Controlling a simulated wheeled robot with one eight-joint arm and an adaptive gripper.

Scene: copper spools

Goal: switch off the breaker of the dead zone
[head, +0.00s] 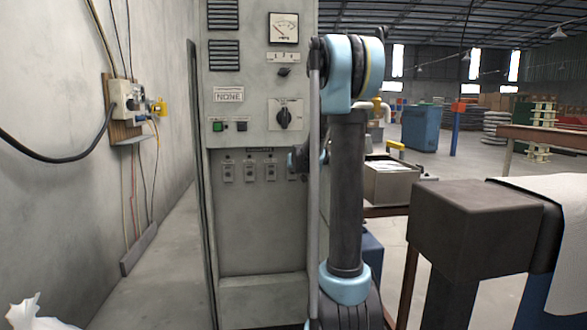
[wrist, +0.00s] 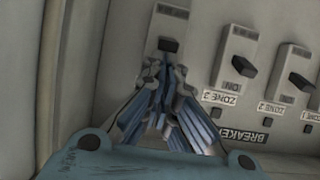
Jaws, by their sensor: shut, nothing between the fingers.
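A row of several breakers (head: 250,172) sits on the lower grey cabinet panel in the head view. The wrist view shows them upside down, with dark levers, such as the lever (wrist: 244,66) on a plate reading ON. Inverted labels include a ZONE label (wrist: 219,97) and a BREAKER strip (wrist: 243,134). My gripper (wrist: 168,62) is shut and empty. Its tips are right at the dark lever (wrist: 168,45) of the leftmost breaker in the wrist view; whether they touch cannot be told. In the head view my gripper (head: 298,160) is at the right end of the row, partly covering it.
The upper cabinet (head: 240,110) has a meter (head: 283,28), a rotary knob (head: 284,117), a green button (head: 218,126) and a plate reading NONE (head: 228,96). A wall socket box (head: 127,100) with cables is at left. A dark block (head: 470,225) stands at right.

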